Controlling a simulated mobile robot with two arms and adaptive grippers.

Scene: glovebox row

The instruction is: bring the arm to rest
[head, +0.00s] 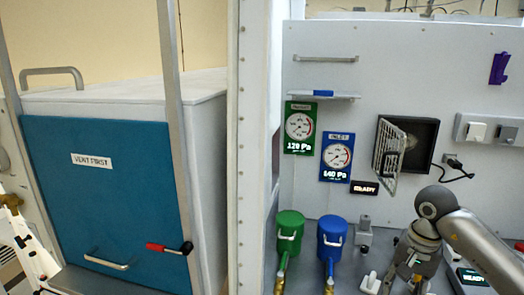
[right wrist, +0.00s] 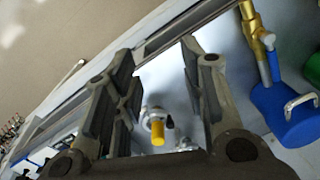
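My right arm comes in from the right edge of the head view and bends down at a round grey joint. Its gripper (head: 403,282) is low at the bottom edge, in front of the panel and right of the blue canister (head: 332,238). In the right wrist view the two dark fingers (right wrist: 160,75) stand well apart with nothing gripped. A yellow-tipped fitting (right wrist: 157,132) shows in the gap beyond them; I cannot tell its distance. My left gripper cannot be made out in either view.
A green canister (head: 289,235) stands left of the blue one. A wire-mesh door (head: 388,155) hangs open on the panel. A white block (head: 371,282) is close left of the gripper. A teal-fronted cabinet (head: 110,220) labelled "VENT FIRST" fills the left. Two gauges hang above the canisters.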

